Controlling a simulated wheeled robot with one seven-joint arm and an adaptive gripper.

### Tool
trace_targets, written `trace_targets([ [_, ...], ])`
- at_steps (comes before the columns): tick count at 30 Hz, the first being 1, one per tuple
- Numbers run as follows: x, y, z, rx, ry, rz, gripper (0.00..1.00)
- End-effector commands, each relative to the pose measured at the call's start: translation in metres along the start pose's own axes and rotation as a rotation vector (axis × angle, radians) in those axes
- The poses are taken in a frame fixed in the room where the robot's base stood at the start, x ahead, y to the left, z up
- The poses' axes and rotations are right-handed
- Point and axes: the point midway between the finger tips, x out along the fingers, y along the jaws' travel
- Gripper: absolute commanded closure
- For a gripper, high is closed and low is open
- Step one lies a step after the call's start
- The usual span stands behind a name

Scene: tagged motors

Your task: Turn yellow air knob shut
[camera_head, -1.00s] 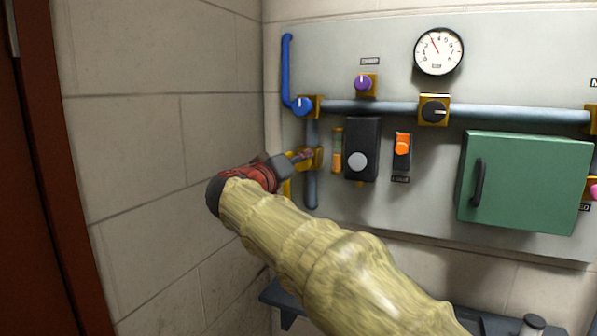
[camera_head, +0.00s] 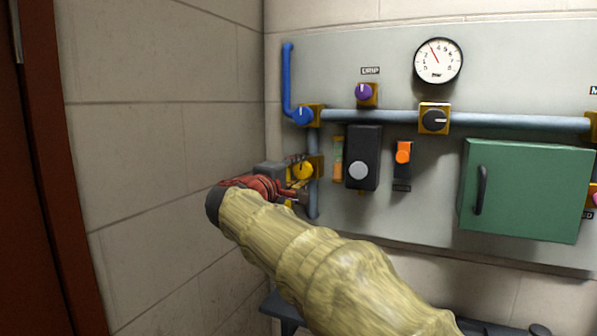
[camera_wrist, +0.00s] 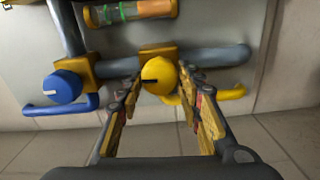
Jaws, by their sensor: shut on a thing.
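The yellow air knob (camera_head: 302,170) sits in a brass valve body on the grey panel, below the blue knob. In the wrist view the yellow knob (camera_wrist: 159,74) is round, with a short dark mark on its face. My gripper (camera_head: 300,180) is at the knob from the left. In the wrist view its two fingers (camera_wrist: 158,82) lie on either side of the knob, shut on it. A yellow curved pipe (camera_wrist: 225,94) runs behind the right finger. The finger contact is partly hidden in the head view.
A blue knob (camera_head: 303,115) with a blue pipe is just above. A purple knob (camera_head: 363,92), black knob (camera_head: 435,120), orange switch (camera_head: 403,152), gauge (camera_head: 438,61) and green cabinet (camera_head: 525,190) are to the right. A block wall (camera_head: 160,150) is close on the left.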

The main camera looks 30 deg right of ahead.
Motion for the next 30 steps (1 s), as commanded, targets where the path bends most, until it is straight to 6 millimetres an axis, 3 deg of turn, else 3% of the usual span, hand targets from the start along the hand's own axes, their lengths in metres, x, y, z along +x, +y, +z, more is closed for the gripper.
trace_targets([
  [22,0.0000,-0.0012,-0.0006,-0.082,0.001,-0.001,0.90],
  [23,0.0001,-0.0012,-0.0005,-0.082,0.001,-0.001,0.63],
  [30,0.0000,-0.0009,-0.0003,-0.081,0.001,0.000,0.49],
])
